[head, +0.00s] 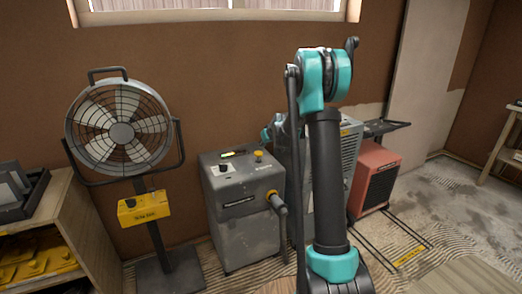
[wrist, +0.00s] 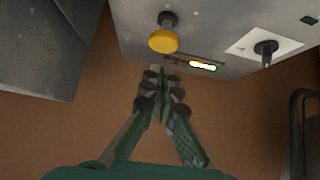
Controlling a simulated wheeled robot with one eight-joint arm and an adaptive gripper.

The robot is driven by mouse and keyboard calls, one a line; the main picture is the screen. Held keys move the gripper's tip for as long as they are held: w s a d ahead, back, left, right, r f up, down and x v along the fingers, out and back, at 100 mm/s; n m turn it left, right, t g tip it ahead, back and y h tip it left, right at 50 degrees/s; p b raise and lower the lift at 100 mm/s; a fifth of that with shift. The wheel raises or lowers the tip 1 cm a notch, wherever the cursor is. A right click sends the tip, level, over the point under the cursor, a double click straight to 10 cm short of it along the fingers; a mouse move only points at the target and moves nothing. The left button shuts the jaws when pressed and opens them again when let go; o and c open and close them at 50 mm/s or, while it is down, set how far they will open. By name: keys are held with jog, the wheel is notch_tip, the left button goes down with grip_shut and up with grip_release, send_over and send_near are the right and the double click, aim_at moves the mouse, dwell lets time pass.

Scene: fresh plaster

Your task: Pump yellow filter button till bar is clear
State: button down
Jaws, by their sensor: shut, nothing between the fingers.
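The yellow filter button (head: 258,155) is a round cap on a dark stem on top of a grey machine (head: 240,215). In the wrist view the yellow button (wrist: 163,41) is just beyond my fingertips and slightly above them in the picture; a gap shows between. My gripper (wrist: 158,78) is shut and empty. The lit bar (wrist: 203,67) lies right of the fingertips, glowing whitish with hints of green and red; how full it is I cannot tell. It also shows small in the head view (head: 228,154).
A black knob on a white plate (wrist: 266,47) sits beside the bar. A hose (head: 278,210) leaves the machine's front. A fan (head: 120,130) stands left, a red unit (head: 375,183) right, and a shelf (head: 60,230) at far left.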

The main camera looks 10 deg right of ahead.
jog(key=shift+v, duration=2.8)
